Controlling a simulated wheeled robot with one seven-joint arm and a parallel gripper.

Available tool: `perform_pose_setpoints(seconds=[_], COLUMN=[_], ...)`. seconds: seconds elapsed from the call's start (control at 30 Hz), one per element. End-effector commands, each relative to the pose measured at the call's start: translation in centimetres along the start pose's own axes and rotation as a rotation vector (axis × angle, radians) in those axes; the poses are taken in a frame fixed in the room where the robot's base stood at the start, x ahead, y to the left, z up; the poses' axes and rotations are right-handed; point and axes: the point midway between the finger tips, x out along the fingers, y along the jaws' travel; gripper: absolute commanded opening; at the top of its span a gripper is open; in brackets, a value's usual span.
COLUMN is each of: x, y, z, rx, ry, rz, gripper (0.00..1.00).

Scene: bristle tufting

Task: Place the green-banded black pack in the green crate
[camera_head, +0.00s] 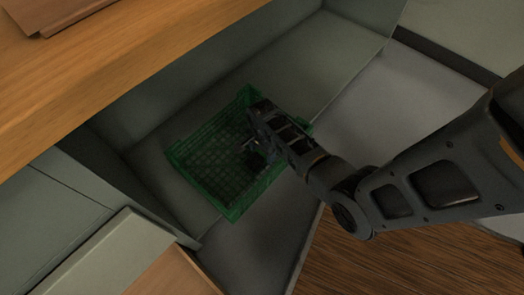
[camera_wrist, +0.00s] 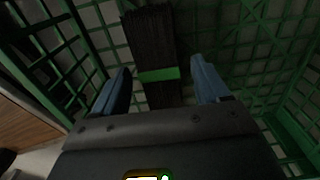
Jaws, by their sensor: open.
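The green crate (camera_head: 185,160) sits low in an open drawer-like recess, and its lattice walls and floor fill much of the wrist view (camera_wrist: 262,35). The black pack (camera_wrist: 152,38) with a green band is in the wrist view, between my two fingers and over the crate's lattice floor. My gripper (camera_wrist: 161,66) is open, with one blue-grey finger on each side of the pack. Gaps show beside the pack, more clearly on the right. I cannot tell whether the pack rests fully on the floor. In the head view my gripper (camera_head: 254,152) is down inside the crate, and the pack is hard to make out.
A wooden worktop (camera_head: 120,70) runs across the upper left, with a brown board (camera_head: 55,14) on it. Grey panels (camera_head: 315,60) border the crate behind and to the right. Wooden flooring (camera_head: 400,262) shows at the lower right.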

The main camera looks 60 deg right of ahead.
Motion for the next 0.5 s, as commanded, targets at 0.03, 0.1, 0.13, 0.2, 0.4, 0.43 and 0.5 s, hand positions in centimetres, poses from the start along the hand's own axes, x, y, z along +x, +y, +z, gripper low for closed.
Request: perform_pose_setpoints(seconds=[0.03,0.1,0.13,0.2,0.4,0.43,0.5], x=[-1.4,-2.9,-3.5,-5.0,-8.7,-9.1,-9.9], y=[0.0,0.0,-0.1,-0.1,0.0,0.0,0.0], z=[0.0,0.0,0.0,0.0,0.0,0.0,0.0], rx=[-0.001,-0.001,-0.001,-0.001,-0.001,-0.001,-0.001], ry=[0.000,0.001,0.001,0.001,0.000,0.000,0.000], rz=[-0.001,-0.001,-0.002,-0.002,-0.001,-0.001,-0.001], gripper=[0.74,0.74,0.74,0.74,0.74,0.74,0.74])
